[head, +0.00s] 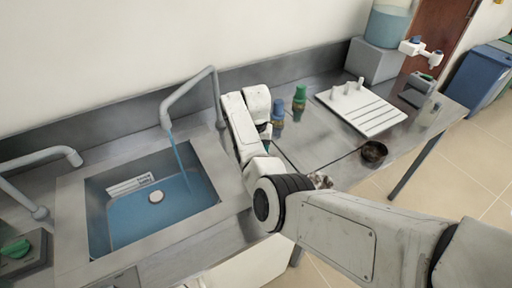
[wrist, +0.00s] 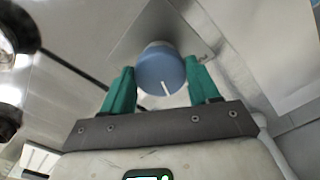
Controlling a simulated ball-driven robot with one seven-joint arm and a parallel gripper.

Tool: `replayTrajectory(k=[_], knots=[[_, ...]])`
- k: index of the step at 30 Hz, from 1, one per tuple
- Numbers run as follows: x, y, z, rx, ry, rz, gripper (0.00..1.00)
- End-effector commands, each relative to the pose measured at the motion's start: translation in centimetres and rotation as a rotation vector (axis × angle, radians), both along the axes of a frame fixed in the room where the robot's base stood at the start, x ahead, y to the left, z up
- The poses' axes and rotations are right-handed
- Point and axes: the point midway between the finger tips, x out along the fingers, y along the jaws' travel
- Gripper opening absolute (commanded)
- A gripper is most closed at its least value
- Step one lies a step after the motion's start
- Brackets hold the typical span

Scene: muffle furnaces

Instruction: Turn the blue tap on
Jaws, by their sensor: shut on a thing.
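The blue tap (wrist: 160,71) is a round blue knob with a white line on its face, mounted on a grey metal plate. In the wrist view my gripper (wrist: 159,66) has one green finger on each side of the knob and is shut on it. The arm hides the knob in the head view. A grey gooseneck spout (head: 190,92) stands over the sink (head: 70,207). A thin blue stream of water (head: 181,160) runs from it into the basin, where blue water lies. The white line points down and slightly right in the wrist view.
A second spout (head: 40,159) and a green knob (head: 15,248) stand at the left. Right of the arm are a blue-topped bottle (head: 278,111), a green-topped bottle (head: 299,98), a white rack (head: 362,108) and a dark bowl (head: 374,151). A wall backs the bench.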

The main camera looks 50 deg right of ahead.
Motion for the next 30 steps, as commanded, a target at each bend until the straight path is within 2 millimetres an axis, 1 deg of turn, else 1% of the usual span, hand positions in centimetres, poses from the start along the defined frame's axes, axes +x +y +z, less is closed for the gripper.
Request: replayTrajectory(k=[1,21,30], knots=[[0.03,-0.08,0.31,-0.002,-0.001,0.045,0.3],[0.02,-0.19,0.25,-0.002,-0.003,0.678,0.3],[0.06,-0.25,0.26,-0.003,-0.004,0.911,0.3]])
